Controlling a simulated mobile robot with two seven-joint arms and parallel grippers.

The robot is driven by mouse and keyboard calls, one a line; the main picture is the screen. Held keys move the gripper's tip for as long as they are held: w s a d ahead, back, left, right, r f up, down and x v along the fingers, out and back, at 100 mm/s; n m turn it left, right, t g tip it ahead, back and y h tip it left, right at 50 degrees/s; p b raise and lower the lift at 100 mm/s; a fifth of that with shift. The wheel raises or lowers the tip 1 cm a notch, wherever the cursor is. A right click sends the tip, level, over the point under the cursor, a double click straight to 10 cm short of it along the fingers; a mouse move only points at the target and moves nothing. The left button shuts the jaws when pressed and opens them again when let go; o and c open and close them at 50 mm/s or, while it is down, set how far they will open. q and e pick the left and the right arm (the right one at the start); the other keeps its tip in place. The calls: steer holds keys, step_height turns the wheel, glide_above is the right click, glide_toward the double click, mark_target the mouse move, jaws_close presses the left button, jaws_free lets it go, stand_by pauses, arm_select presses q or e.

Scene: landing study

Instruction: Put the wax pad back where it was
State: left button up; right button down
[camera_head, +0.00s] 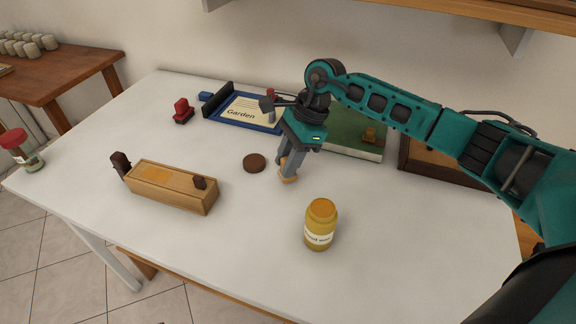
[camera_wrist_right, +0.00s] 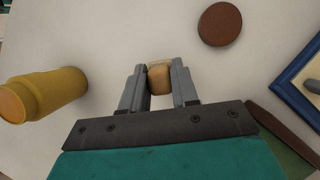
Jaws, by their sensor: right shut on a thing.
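The wax pad (camera_wrist_right: 160,78), a small tan block with a paler edge, is between the fingers of my right gripper (camera_wrist_right: 159,85) in the wrist view. In the head view the right gripper (camera_head: 288,172) points down near the middle of the white table, shut on the pad (camera_head: 288,179) at or just above the tabletop. I cannot tell whether the pad touches the table. A yellow jar (camera_head: 320,225) with a wax label stands in front and to the right. A brown round disc (camera_head: 254,163) lies left of the gripper. My left gripper is out of view.
A long wooden box (camera_head: 172,187) stands at left on the white table (camera_head: 262,240). A blue-framed Garden board (camera_head: 238,112), a red stamp (camera_head: 182,111) and a green book (camera_head: 350,142) lie behind. The front middle of the table is clear.

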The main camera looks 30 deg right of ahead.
steer(key=shift+f, duration=1)
steer(key=shift+f+b, duration=0.25)
steer(key=shift+b, duration=0.05)
steer(key=c, duration=0.8)
jaws_free()
steer(key=shift+r, duration=0.1)
steer(key=shift+c, duration=0.2)
steer(key=p+v, duration=0.1)
steer(key=v, duration=1.1)
steer(key=shift+r, duration=0.25)
